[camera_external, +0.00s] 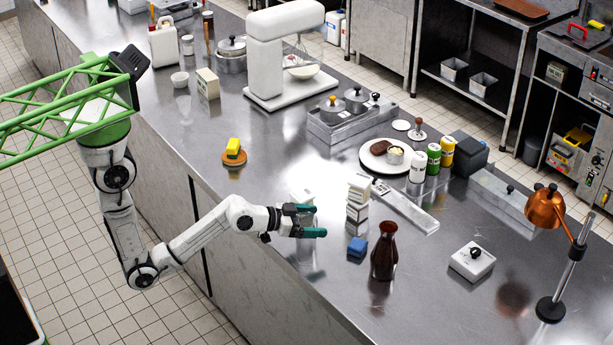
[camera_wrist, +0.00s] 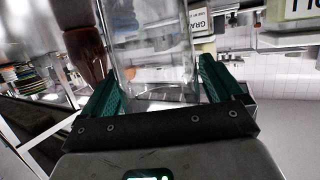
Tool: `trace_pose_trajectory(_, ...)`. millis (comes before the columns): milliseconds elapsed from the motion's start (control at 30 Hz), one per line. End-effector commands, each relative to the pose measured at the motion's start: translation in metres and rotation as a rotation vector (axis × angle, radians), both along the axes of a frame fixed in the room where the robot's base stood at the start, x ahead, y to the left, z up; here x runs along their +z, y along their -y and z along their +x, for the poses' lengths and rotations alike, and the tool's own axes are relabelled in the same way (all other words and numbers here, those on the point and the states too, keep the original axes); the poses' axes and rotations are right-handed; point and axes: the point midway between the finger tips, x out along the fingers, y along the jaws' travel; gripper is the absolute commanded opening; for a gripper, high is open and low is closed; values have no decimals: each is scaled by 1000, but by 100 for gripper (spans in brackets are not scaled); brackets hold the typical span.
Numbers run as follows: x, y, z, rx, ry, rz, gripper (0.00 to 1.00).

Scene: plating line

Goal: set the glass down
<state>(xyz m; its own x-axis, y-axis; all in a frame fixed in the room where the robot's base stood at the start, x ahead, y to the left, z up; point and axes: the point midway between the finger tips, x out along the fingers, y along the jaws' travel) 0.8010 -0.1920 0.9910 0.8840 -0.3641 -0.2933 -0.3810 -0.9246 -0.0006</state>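A clear drinking glass (camera_wrist: 155,65) fills the space between the two teal fingers of my gripper (camera_wrist: 160,92) in the wrist view, with a finger close against each side. In the external view my gripper (camera_external: 308,221) is over the near side of the steel counter (camera_external: 290,160), its fingers pointing right. The glass (camera_external: 308,244) shows there only faintly, upright between and below the fingers. I cannot tell whether its base touches the counter.
A yellow sponge on a round orange-brown base (camera_external: 234,160) is further back left. Bare counter lies between them and in front.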

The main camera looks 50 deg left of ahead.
Motion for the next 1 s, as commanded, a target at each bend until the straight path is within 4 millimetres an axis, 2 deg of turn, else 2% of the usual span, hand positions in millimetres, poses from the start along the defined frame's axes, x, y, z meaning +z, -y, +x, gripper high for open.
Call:
trace_pose_trajectory(67, 0, 0, 0, 0, 0, 0, 86)
trace_pose_trajectory(833, 0, 0, 0, 0, 0, 0, 12)
trace_pose_trajectory(1000, 1, 0, 0, 0, 1, 0, 10)
